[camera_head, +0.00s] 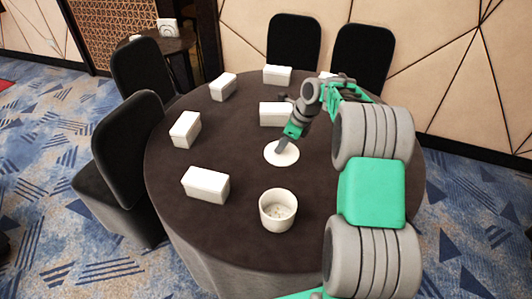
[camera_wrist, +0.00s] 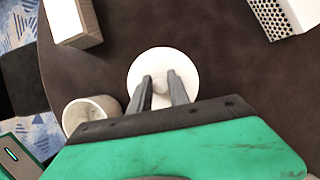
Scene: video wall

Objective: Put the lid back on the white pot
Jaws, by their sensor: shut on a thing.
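The white pot (camera_head: 278,211) stands open and upright near the front edge of the round table. It also shows at the lower left of the wrist view (camera_wrist: 90,115), with its inside visible. The round white lid (camera_head: 281,155) is behind the pot, near the middle of the table. In the wrist view the lid (camera_wrist: 150,62) lies under my gripper (camera_wrist: 160,84), whose two fingers are shut on its knob (camera_wrist: 173,83). I cannot tell whether the lid rests on the table or is slightly raised.
Several white boxes stand around the dark table (camera_head: 235,135), including one (camera_head: 205,185) left of the pot and one (camera_head: 275,114) just behind the lid. Black chairs (camera_head: 126,140) stand at the left and back. The tabletop between lid and pot is clear.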

